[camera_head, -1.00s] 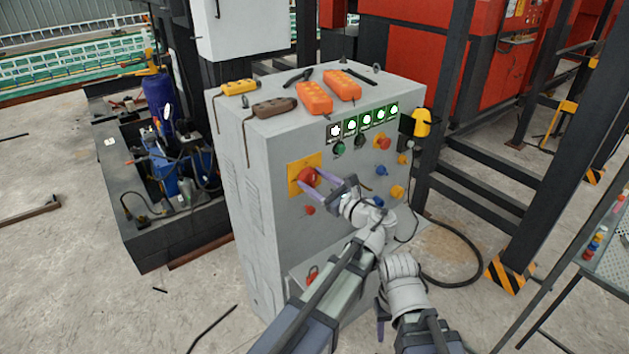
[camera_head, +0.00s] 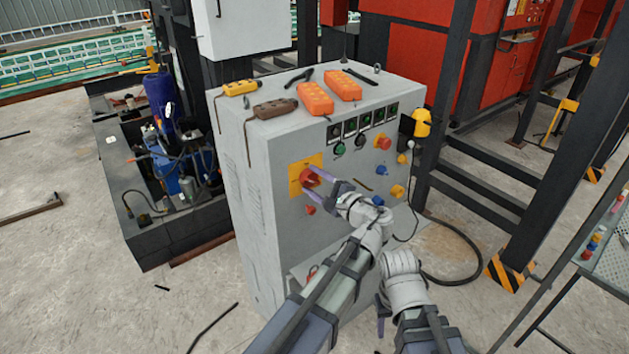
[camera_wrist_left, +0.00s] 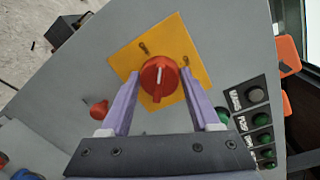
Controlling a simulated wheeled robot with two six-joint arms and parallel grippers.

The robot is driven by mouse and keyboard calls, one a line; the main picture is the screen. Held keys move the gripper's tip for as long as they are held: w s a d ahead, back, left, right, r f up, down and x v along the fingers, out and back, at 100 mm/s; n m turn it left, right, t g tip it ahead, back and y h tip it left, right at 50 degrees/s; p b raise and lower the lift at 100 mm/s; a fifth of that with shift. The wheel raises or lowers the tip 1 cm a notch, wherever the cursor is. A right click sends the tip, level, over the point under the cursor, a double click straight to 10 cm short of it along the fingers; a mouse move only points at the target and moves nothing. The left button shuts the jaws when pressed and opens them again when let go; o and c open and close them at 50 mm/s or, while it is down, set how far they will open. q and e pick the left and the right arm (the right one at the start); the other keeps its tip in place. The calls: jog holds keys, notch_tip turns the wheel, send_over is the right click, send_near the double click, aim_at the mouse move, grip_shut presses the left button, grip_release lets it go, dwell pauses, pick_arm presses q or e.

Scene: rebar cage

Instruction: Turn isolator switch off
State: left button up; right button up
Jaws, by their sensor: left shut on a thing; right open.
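The isolator switch is a red rotary knob (camera_wrist_left: 158,77) on a yellow square plate (camera_wrist_left: 183,44), fixed to the front of the grey cabinet (camera_head: 285,230). It also shows in the head view (camera_head: 308,178). My left gripper (camera_head: 315,181) is shut on the knob, with one purple finger on each side of it. In the left wrist view the knob's white mark runs lengthwise between the fingers (camera_wrist_left: 160,84). My right gripper (camera_head: 381,314) is open and low in front of the cabinet, apart from the switch and partly hidden by my arm.
Orange boxes (camera_head: 315,98) lie on the cabinet top. A cable (camera_head: 462,262) curves over the floor at right. A perforated table (camera_head: 610,265) stands far right.

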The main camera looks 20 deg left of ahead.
pick_arm(q)
jog(key=n, duration=0.3)
jog(key=shift+s+f, duration=0.1)
jog(key=shift+f+n+t+h, duration=0.1)
jog(key=shift+n+t+h, duration=0.2)
jog(key=shift+n, duration=1.5)
jog(key=o, duration=1.4)
jog(key=shift+c, duration=0.2)
jog(key=shift+s, duration=0.1)
